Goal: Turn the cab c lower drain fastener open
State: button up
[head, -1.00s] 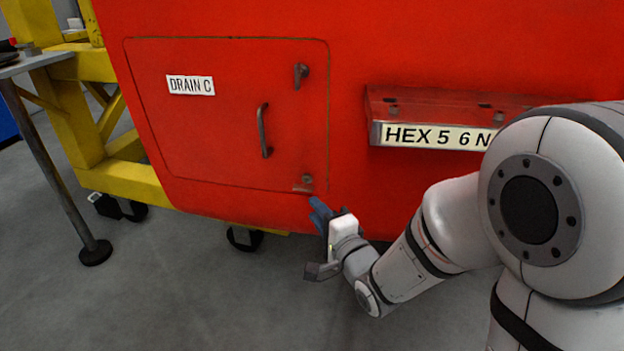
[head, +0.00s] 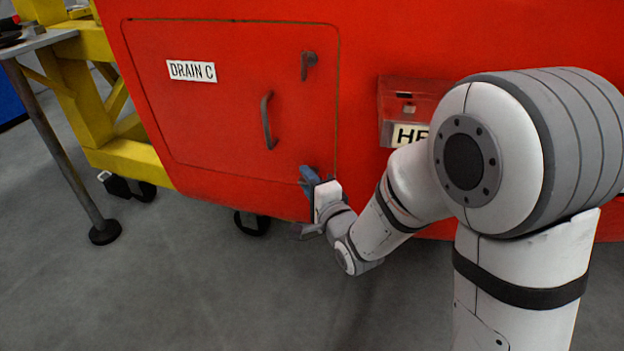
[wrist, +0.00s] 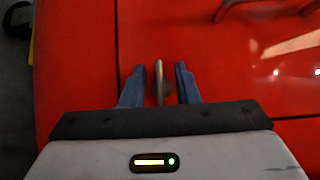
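The red door marked DRAIN C (head: 215,120) is closed flat in the red nosecone. Its upper fastener (head: 308,65) shows at the door's top right. The lower fastener, at the door's bottom right corner, is hidden behind my gripper in the head view. In the wrist view the lower fastener (wrist: 159,82) shows as a narrow metal tab between my two blue fingers. My gripper (head: 306,176) is at that corner. In the wrist view my gripper (wrist: 160,84) is open, with a gap on each side of the tab.
A curved door handle (head: 267,120) stands out left of my gripper. A labelled red ledge (head: 405,112) juts out to the right, partly behind my arm. A yellow frame (head: 130,160) and a table leg (head: 60,150) stand at left.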

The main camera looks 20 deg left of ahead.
jog(key=shift+c, duration=0.3)
grip_shut()
jog(key=shift+d, duration=0.2)
